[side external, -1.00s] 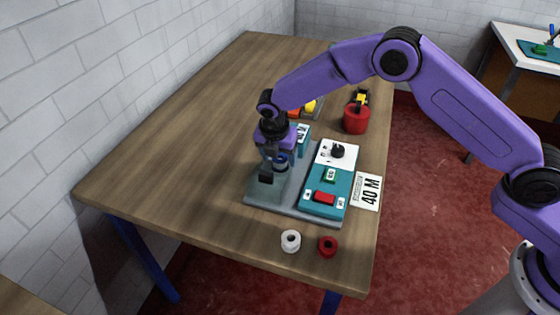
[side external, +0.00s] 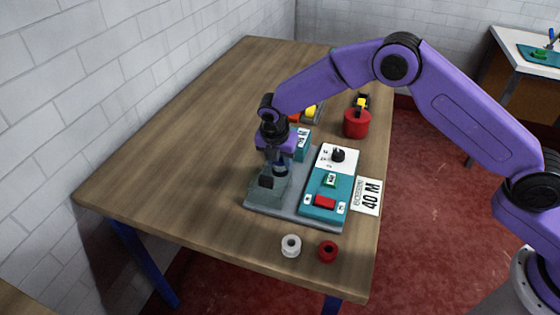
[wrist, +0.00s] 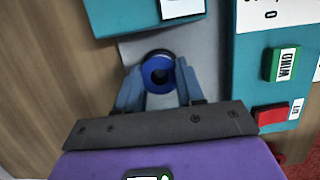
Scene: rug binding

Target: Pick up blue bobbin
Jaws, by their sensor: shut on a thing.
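The blue bobbin (wrist: 158,73) shows in the wrist view as a blue ring with a dark rim. It sits between the two fingers of my gripper (wrist: 157,88), which are shut on it from both sides. In the side view my gripper (side external: 277,176) points down over the left part of the grey machine base, and the bobbin is mostly hidden behind the fingers. Whether the bobbin touches the base or stands on a post there, I cannot tell.
The teal control panel (side external: 318,206) with a red switch and black knob is right of my gripper. A white bobbin (side external: 291,245) and a red bobbin (side external: 328,251) lie near the table's front edge. A red pot (side external: 356,123) stands behind. The table's left side is clear.

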